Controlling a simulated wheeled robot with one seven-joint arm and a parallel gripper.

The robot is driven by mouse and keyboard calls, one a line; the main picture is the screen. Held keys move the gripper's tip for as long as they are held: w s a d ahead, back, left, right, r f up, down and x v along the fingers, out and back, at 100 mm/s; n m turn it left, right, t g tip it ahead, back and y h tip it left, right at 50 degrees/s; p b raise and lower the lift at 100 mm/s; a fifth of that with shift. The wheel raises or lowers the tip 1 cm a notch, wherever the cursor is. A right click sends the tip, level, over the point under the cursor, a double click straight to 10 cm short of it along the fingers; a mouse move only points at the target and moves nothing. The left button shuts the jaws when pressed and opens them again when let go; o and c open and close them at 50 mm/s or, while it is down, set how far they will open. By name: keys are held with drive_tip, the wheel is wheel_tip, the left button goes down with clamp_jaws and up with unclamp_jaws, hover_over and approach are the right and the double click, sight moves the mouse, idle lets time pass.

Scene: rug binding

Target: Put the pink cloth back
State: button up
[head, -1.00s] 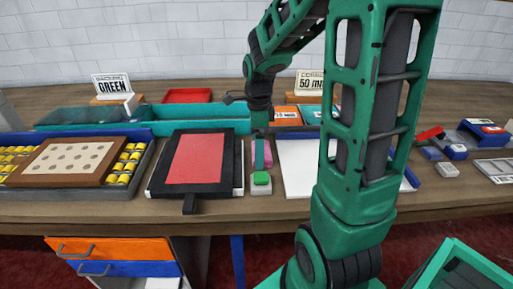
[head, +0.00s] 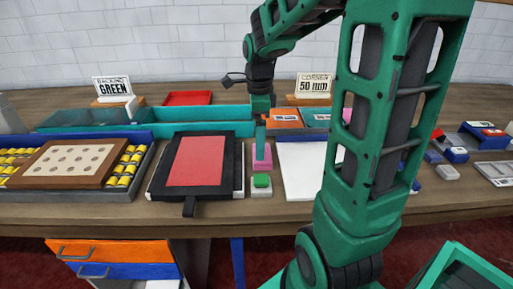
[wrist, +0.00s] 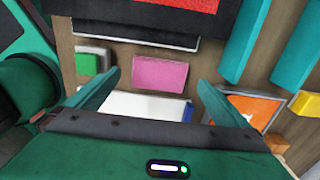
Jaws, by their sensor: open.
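The pink cloth (head: 267,163) lies on the worktop between the black-framed red panel and the white sheet. In the wrist view the cloth (wrist: 160,73) shows as a flat pink rectangle, framed between my fingers. My gripper (head: 260,148) is over the cloth, and its teal finger hides part of it in the head view. In the wrist view my gripper (wrist: 158,80) has its two fingers spread wide with nothing held between them. A second pink thing (head: 347,115) is mostly hidden behind my arm.
A green-topped block (head: 261,181) stands just in front of the cloth. The black-framed red panel (head: 198,160) is close on the left, the white sheet (head: 297,165) on the right. A teal tray wall (head: 190,128) runs behind. My arm hides part of the right side.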

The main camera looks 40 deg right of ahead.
wheel_tip(320, 180, up, 6)
drive_tip(key=s+f+n, duration=0.2)
drive_tip(key=s+n, duration=0.4)
drive_tip(key=s, duration=0.1)
drive_tip(key=s+f+n, duration=0.1)
drive_tip(key=s+n, duration=0.5)
drive_tip(key=s, duration=0.1)
drive_tip(key=s+f+n, duration=0.2)
drive_tip(key=s+n, duration=0.4)
drive_tip(key=s, duration=0.1)
drive_tip(key=shift+s+d+f, duration=0.15)
drive_tip(key=shift+f, duration=0.2)
